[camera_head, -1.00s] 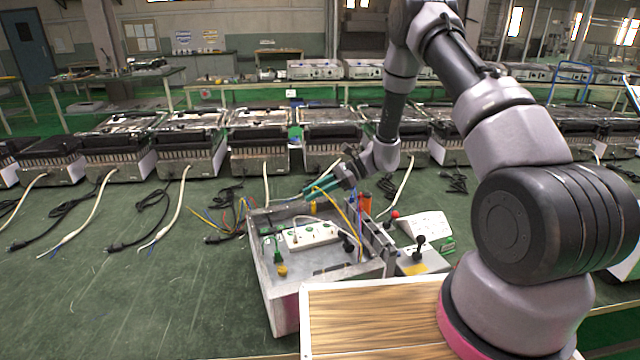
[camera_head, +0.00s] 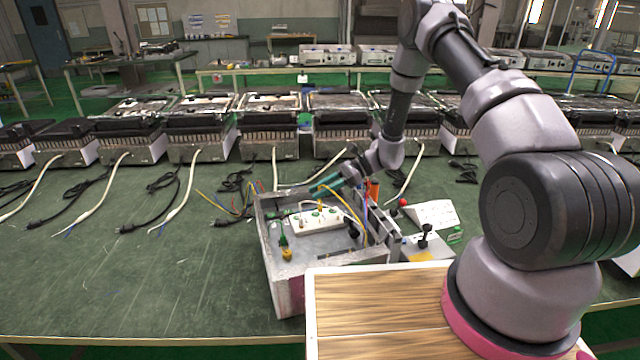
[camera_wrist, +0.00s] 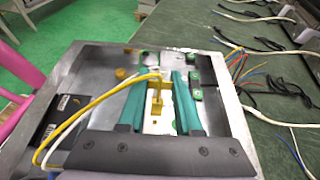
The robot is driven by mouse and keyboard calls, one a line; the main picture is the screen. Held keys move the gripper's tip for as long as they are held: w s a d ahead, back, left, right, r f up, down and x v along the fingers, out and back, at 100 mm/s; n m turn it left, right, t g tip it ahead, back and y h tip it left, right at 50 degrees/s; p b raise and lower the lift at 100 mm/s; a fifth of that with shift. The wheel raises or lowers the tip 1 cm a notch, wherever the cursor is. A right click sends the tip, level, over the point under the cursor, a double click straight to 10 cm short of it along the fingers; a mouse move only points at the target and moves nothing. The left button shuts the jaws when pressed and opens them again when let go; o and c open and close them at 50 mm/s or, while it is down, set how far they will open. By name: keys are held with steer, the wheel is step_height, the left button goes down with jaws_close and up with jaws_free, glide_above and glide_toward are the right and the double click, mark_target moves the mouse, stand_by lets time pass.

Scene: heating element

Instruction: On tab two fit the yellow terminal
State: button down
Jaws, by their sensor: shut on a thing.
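My gripper (camera_wrist: 157,88) has teal fingers and is shut on the yellow terminal (camera_wrist: 156,103), which carries yellow wire. In the head view my gripper (camera_head: 319,188) reaches over the open metal box (camera_head: 290,292) from behind. The terminal sits above or against the white block with green spots (camera_head: 304,224). This block (camera_wrist: 152,126) shows between and beneath the fingers in the wrist view. I cannot tell whether the terminal touches a tab, or which tab is number two; the fingers and terminal hide that spot.
A yellow knob-like part (camera_head: 287,254) and green parts stand in the box's left side. An orange-handled item (camera_head: 373,190) and a black lever on a yellow-marked plate (camera_head: 421,254) are at right. Loose wires lie behind the box.

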mark_target(321, 203)
steer(key=shift+f, duration=1.1)
steer(key=shift+f, duration=1.3)
stand_by(0.7)
steer(key=c, duration=0.5)
jaws_free()
steer(key=v, duration=1)
steer(key=shift+w+d+r, duration=0.1)
steer(key=shift+d, duration=0.3)
steer(key=shift+r, duration=0.1)
